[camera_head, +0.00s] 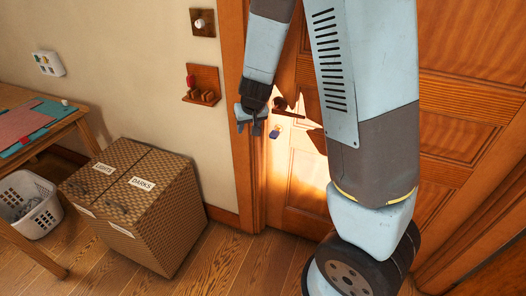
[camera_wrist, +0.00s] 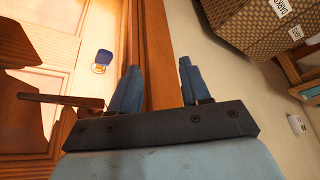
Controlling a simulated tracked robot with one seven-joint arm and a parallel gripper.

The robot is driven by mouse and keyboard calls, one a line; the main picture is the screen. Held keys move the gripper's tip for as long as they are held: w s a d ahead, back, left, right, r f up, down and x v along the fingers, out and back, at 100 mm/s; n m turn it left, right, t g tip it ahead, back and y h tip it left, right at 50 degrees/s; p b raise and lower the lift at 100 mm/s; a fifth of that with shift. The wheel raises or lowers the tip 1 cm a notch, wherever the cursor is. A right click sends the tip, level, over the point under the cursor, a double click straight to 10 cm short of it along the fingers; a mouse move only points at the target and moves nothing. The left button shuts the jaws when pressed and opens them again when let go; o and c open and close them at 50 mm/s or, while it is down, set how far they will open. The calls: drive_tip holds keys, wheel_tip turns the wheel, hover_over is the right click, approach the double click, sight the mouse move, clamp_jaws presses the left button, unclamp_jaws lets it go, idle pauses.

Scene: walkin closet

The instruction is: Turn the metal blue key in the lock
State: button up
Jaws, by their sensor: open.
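The blue key (camera_head: 275,133) sits at the lock (camera_head: 281,125) on the wooden door, below the dark door handle (camera_head: 284,106). In the wrist view the key (camera_wrist: 104,56) sticks out of the round lock plate (camera_wrist: 98,69), with the handle (camera_wrist: 62,100) close to my left finger. My gripper (camera_head: 257,129) is open and empty, in front of the door frame to the left of the key. In the wrist view its two blue fingers (camera_wrist: 158,88) are apart, and the key lies beyond and left of them. The key's shaft is too small to make out.
The door frame (camera_head: 249,180) stands just behind my gripper. A wicker hamper (camera_head: 137,205) labelled lights and darks stands left of the door. A wooden wall holder (camera_head: 202,84) and a switch (camera_head: 202,23) are on the wall. A white basket (camera_head: 38,215) is farther left.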

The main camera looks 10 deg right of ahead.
wheel_tip(320, 180, down, 11)
drive_tip(key=w+d+h, duration=0.1)
drive_tip(key=w+h, duration=0.2)
drive_tip(key=h, duration=0.1)
drive_tip(key=n+t+h, duration=0.8)
drive_tip(key=t+h, duration=0.1)
drive_tip(key=h, duration=0.1)
approach(272, 138)
drive_tip(key=x, duration=0.2)
drive_tip(key=shift+x, duration=5.15)
drive_tip(key=shift+a+f, duration=0.1)
clamp_jaws()
